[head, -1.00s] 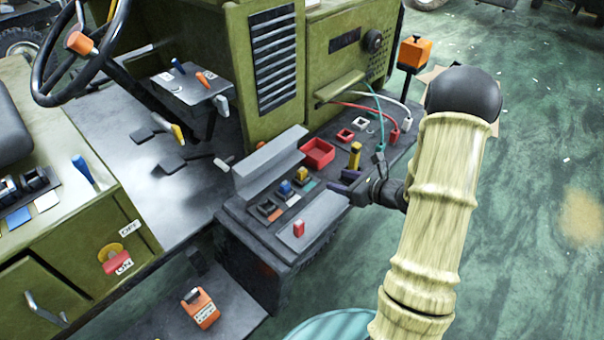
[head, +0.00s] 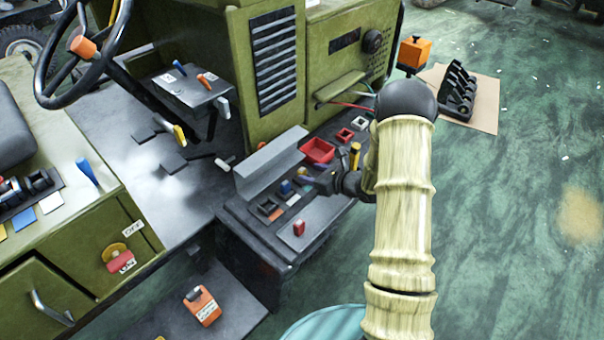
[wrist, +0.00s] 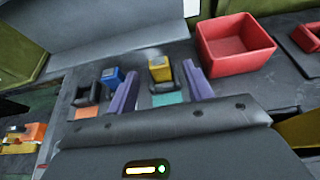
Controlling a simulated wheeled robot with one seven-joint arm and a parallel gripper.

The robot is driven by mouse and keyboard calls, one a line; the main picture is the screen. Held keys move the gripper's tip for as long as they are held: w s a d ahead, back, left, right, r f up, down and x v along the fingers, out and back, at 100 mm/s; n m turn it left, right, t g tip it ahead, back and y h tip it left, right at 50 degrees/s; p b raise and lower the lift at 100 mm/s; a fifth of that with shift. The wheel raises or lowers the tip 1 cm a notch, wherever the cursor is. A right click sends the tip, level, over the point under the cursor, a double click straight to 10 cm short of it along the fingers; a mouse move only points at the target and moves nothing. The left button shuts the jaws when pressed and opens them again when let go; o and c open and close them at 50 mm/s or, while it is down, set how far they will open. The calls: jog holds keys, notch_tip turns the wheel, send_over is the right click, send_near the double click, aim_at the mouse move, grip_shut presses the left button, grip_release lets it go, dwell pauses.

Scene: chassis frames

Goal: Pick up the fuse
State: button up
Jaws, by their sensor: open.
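In the head view my gripper (head: 316,178) is small and partly hidden.
A red open bin (wrist: 237,45) stands right of the yellow fuse. A sloped grey panel (head: 270,163) rises behind the fuse row. A yellow upright handle (head: 355,155) is close to my wrist. Cables hang from the green cabinet (head: 350,50) behind.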

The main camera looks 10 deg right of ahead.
aim_at(303, 170)
jog(key=shift+w+a+f, duration=0.2)
jog(key=shift+w+a, duration=0.1)
jog(key=shift+w, duration=0.15)
jog(key=shift+p+x, duration=0.8)
jog(key=shift+x, duration=1.8)
jog(key=shift+a+r, duration=0.1)
jog(key=shift+r, duration=0.1)
jog(key=c, duration=1.1)
